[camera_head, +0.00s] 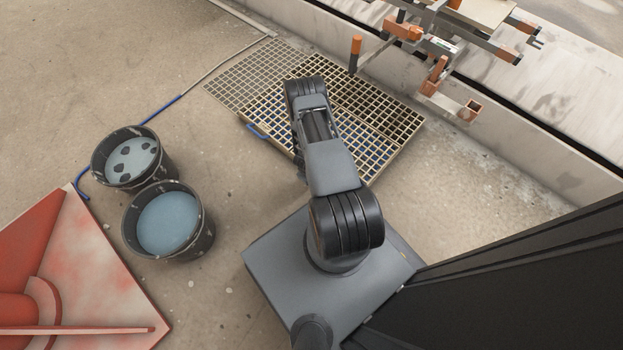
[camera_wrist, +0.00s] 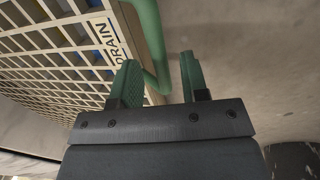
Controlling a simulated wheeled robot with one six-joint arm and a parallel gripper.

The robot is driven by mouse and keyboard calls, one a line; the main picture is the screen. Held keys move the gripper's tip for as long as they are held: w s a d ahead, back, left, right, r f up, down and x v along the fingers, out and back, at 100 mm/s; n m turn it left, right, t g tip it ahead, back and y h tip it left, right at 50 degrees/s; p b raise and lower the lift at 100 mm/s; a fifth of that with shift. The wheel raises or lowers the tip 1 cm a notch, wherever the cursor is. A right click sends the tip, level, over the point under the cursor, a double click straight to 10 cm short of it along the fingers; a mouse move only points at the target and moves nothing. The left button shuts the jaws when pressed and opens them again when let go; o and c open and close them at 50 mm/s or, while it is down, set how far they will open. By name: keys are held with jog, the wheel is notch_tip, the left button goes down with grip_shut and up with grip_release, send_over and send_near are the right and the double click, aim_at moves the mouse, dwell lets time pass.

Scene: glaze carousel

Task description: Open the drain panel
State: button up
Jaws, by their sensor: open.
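The drain panel is a tan grate (camera_head: 385,105) on the floor, partly hidden by my arm in the head view. In the wrist view its grid (camera_wrist: 50,50) fills the left side, with a dark "DRAIN" label (camera_wrist: 105,42) on its edge. A green bar handle (camera_wrist: 152,38) stands off that edge. My gripper (camera_wrist: 158,62) is open, with one green finger on each side of the handle's near end. I cannot tell whether either finger touches the bar. My gripper is hidden behind my arm in the head view.
A flat grate (camera_head: 250,72) adjoins the panel. Two buckets of bluish liquid (camera_head: 168,222) (camera_head: 128,158) and a blue hose (camera_head: 162,108) are on the left. A red stand (camera_head: 75,265) is at lower left. An orange-tipped rack (camera_head: 440,50) overhangs the upper right, beside a concrete curb.

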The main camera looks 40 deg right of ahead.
jog(key=shift+f, duration=0.1)
grip_shut()
dwell(0.4)
